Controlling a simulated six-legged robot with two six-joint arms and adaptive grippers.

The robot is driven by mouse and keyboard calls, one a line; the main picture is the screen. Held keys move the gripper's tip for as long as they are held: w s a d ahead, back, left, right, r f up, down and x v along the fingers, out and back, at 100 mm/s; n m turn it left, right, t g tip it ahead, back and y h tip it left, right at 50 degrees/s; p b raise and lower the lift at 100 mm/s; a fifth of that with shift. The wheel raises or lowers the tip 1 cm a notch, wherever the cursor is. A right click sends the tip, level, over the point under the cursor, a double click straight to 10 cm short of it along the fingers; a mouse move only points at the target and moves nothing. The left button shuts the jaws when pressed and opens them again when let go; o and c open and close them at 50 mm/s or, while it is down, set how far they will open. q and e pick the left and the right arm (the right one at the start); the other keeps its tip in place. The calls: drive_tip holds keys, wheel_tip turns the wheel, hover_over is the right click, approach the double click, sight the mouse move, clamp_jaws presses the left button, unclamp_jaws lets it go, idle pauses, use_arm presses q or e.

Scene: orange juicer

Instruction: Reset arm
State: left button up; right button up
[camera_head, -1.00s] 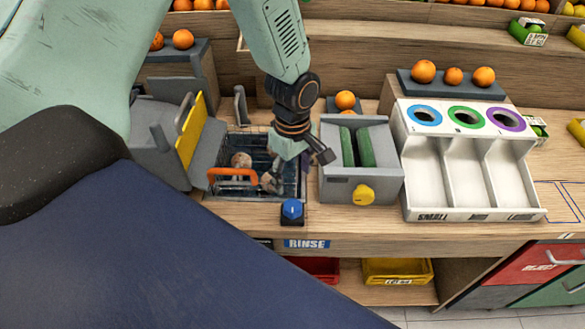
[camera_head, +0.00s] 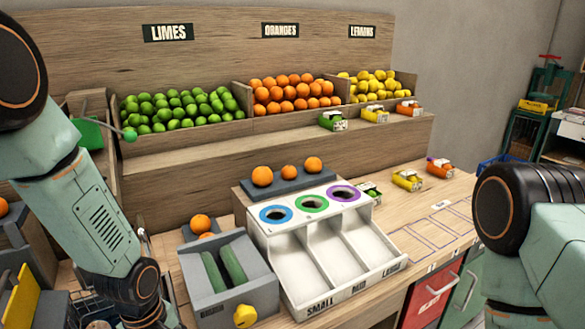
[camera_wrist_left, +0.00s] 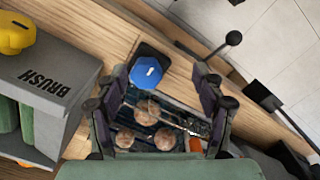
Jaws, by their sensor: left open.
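My left arm comes in from the left in the head view, and its wrist runs off the bottom edge there. In the left wrist view my left gripper (camera_wrist_left: 160,90) is open, with its two fingers apart and nothing between them. It is above a dark wire basin holding several brown, dirty-looking round fruits (camera_wrist_left: 147,108). A blue button (camera_wrist_left: 146,72) is beside the basin. My right arm shows at the right edge of the head view, but its gripper is out of the picture.
A grey brush box (camera_head: 230,280) with a yellow knob (camera_head: 245,316) stands beside the white three-lane sorter (camera_head: 345,252). Limes (camera_head: 180,108), oranges (camera_head: 290,95) and lemons (camera_head: 375,84) fill the back shelf.

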use_arm(q)
drive_tip(key=s+d+f+m+b, duration=0.1)
drive_tip(key=s+f+m+b, duration=0.5)
drive_tip(key=s+f, duration=0.5)
drive_tip(key=s+d+f+m+b, duration=0.1)
drive_tip(key=s+f+m+b, duration=0.5)
drive_tip(key=f, duration=1)
drive_tip(key=shift+s+f+m+b, duration=0.2)
drive_tip(key=shift+s+m+b, duration=0.1)
drive_tip(key=shift+s+b, duration=1.9)
